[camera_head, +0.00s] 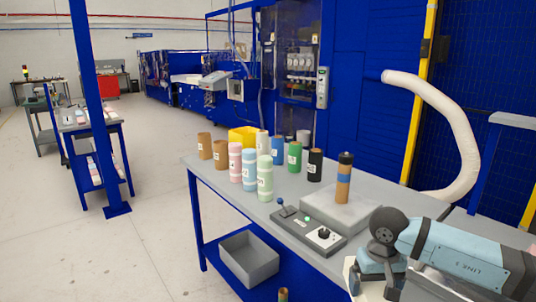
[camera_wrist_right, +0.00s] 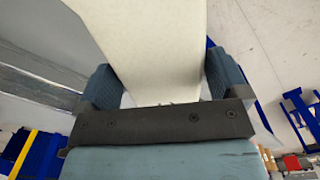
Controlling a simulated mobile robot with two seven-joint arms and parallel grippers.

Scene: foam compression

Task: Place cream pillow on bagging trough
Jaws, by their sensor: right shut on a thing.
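A cream pillow (camera_wrist_right: 160,45) fills the upper middle of the right wrist view, between the two blue fingers of my right gripper (camera_wrist_right: 158,88). The gripper is shut on it. In the head view my right gripper (camera_head: 376,284) is at the lower right, over the front edge of the table, and a pale edge of the pillow (camera_head: 350,274) shows beside it. Most of the pillow is hidden or out of frame there. I cannot clearly identify the bagging trough; a grey metal surface (camera_wrist_right: 35,80) lies left of the pillow in the right wrist view. My left gripper is not in view.
A grey bin (camera_head: 249,260) sits on the lower shelf. A thick cream curved tube (camera_head: 456,125) stands behind.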

